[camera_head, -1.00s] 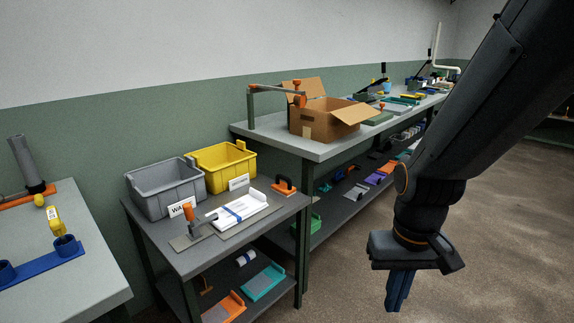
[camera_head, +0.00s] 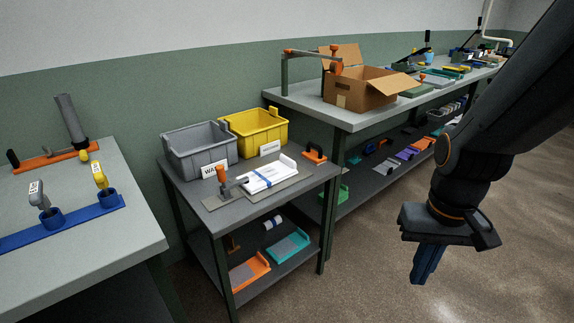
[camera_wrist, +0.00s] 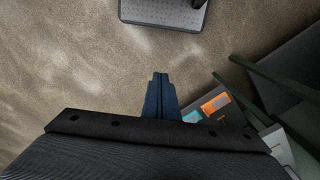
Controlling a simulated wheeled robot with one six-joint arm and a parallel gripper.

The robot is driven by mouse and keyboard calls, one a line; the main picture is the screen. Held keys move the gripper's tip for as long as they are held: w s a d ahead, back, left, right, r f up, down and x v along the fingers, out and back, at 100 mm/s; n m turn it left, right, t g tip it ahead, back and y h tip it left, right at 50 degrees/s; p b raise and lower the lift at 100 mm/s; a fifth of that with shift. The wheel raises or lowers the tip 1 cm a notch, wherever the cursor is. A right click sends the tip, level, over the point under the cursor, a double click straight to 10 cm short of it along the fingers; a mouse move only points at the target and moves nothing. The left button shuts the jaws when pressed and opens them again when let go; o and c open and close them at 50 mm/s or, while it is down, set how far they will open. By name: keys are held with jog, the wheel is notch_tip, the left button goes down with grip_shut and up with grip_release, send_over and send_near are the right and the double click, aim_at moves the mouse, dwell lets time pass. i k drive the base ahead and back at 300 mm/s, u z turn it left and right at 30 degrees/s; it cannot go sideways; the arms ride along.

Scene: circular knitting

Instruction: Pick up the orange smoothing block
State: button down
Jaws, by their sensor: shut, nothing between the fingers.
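An orange block with a dark base (camera_head: 314,153), which looks like the smoothing block, sits at the back right corner of the small grey table (camera_head: 222,217), right of the white stack of sheets (camera_head: 268,175). My gripper (camera_head: 420,280) hangs over open floor to the right of that table, well apart from the block. Its blue fingers point down, closed together and empty. They also show closed in the wrist view (camera_wrist: 160,76). I cannot make out the block for certain in the wrist view.
Grey (camera_head: 200,152) and yellow (camera_head: 255,132) bins stand at the small table's back. An orange-handled clamp (camera_head: 222,182) stands in front. A long bench with an open carton (camera_head: 360,92) is behind right; another bench (camera_head: 90,255) is at left. Floor around my gripper is clear.

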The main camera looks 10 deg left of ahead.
aim_at(317, 159)
jog(key=u, duration=0.5)
jog(key=k, duration=0.6)
jog(key=u, duration=0.05)
jog(key=i, duration=0.4)
jog(key=z, duration=1.05)
jog(key=i, duration=1.2)
jog(key=u, duration=0.75)
jog(key=i, duration=0.65)
jog(key=u, duration=0.75)
